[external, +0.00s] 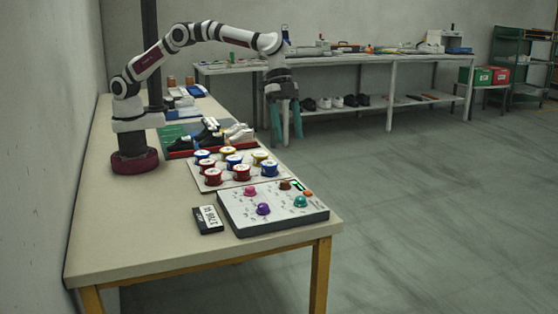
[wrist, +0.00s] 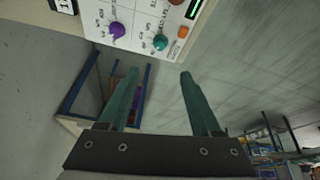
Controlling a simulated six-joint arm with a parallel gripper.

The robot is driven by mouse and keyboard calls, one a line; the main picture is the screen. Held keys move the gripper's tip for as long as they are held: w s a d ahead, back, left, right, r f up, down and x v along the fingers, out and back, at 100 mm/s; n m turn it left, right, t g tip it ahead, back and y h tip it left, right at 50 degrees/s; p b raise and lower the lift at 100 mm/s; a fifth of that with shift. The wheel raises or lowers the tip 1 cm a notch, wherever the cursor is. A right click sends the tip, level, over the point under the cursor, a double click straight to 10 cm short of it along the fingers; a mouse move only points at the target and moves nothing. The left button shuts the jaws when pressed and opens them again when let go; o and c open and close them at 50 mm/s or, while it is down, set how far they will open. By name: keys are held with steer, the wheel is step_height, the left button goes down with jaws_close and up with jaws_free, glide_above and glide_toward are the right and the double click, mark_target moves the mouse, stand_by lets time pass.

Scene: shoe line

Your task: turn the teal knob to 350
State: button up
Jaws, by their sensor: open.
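The teal knob (external: 300,202) is on the front right part of a pale control panel (external: 240,222) near the table's front end. It also shows in the wrist view (wrist: 160,43), at the top, with small dial marks around it that I cannot read. My gripper (external: 285,120) hangs fingers down, high above the table's right edge, behind the panel and apart from it. In the wrist view its two teal fingers (wrist: 162,85) are spread with nothing between them. The teal knob lies beyond the fingertips in that view.
The panel also bears a purple knob (external: 263,209), a pink knob (external: 250,191), a brown knob (external: 285,185), an orange button (external: 308,194) and a green display (external: 298,184). A small black-framed counter (external: 208,219) lies left of it. Several thread spools (external: 213,177) and shoes (external: 240,135) stand behind.

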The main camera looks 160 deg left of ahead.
mark_target(300, 197)
steer(key=w+f+n, duration=0.1)
steer(key=w+f, duration=0.1)
steer(key=f, duration=0.3)
steer(key=w+f+n+y, duration=0.1)
steer(key=w+f, duration=0.1)
steer(key=f, duration=0.2)
steer(key=w+f+n+y, duration=0.1)
steer(key=w+f, duration=0.1)
steer(key=f, duration=0.3)
steer(key=shift+w+f+g, duration=0.15)
steer(key=shift+f+g, duration=0.2)
steer(key=shift+g, duration=0.05)
jaws_close()
